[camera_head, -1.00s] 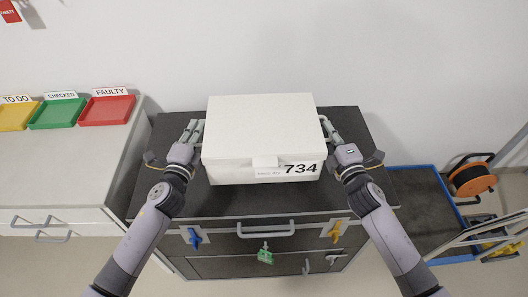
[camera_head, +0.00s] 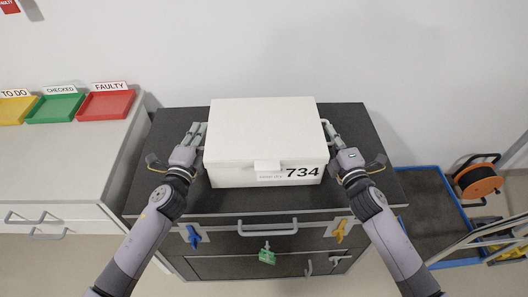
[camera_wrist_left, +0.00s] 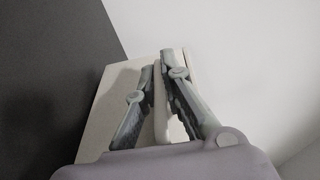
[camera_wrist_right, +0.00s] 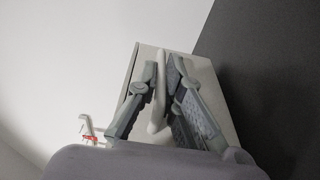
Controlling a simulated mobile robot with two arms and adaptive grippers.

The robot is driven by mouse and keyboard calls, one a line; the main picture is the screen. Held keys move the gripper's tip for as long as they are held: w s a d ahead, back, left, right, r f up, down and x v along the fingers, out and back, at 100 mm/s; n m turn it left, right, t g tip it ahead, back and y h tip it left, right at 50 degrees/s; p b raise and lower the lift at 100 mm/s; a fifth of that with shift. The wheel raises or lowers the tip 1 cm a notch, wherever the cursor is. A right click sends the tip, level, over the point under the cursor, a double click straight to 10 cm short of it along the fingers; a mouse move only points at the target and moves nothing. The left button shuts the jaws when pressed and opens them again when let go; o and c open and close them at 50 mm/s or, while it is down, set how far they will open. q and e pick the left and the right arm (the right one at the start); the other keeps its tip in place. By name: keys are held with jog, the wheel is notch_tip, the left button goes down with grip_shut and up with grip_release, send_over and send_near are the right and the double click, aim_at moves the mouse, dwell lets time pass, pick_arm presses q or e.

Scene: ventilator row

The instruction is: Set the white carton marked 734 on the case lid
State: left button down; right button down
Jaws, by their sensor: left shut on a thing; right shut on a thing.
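The white carton marked 734 (camera_head: 262,130) is upright over the middle of the dark case lid (camera_head: 365,150), its printed label facing me. I cannot tell whether its underside touches the lid. My left gripper (camera_head: 198,134) is shut on the carton's left side handle, a pale strip between the fingers in the left wrist view (camera_wrist_left: 165,95). My right gripper (camera_head: 329,134) is shut on the opposite handle, which shows in the right wrist view (camera_wrist_right: 159,95). The carton hides the lid's middle.
The case front has a grey handle (camera_head: 267,228), a blue clip (camera_head: 193,237), a yellow clip (camera_head: 341,231) and a green tag (camera_head: 267,257). Yellow, green and red trays (camera_head: 106,104) lie on the left counter. A blue-edged cart (camera_head: 437,215) with an orange reel (camera_head: 477,181) stands right.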

pick_arm(q)
jog(key=shift+f+b, duration=0.3)
jog(key=shift+f, duration=0.2)
pick_arm(e)
jog(key=shift+f, duration=0.5)
pick_arm(q)
jog(key=c, duration=1.7)
grip_release()
pick_arm(e)
jog(key=c, duration=1.7)
grip_release()
pick_arm(q)
jog(key=shift+s, duration=0.1)
jog(key=s, duration=0.3)
jog(key=s+a, duration=0.1)
jog(key=s, duration=0.7)
jog(key=shift+s+a, duration=0.2)
jog(key=shift+a, duration=0.1)
jog(key=shift+s, duration=0.15)
pick_arm(e)
jog(key=shift+s, duration=0.15)
jog(key=v, duration=1.2)
pick_arm(q)
jog(key=shift+s, duration=0.1)
pick_arm(e)
jog(key=shift+f, duration=0.1)
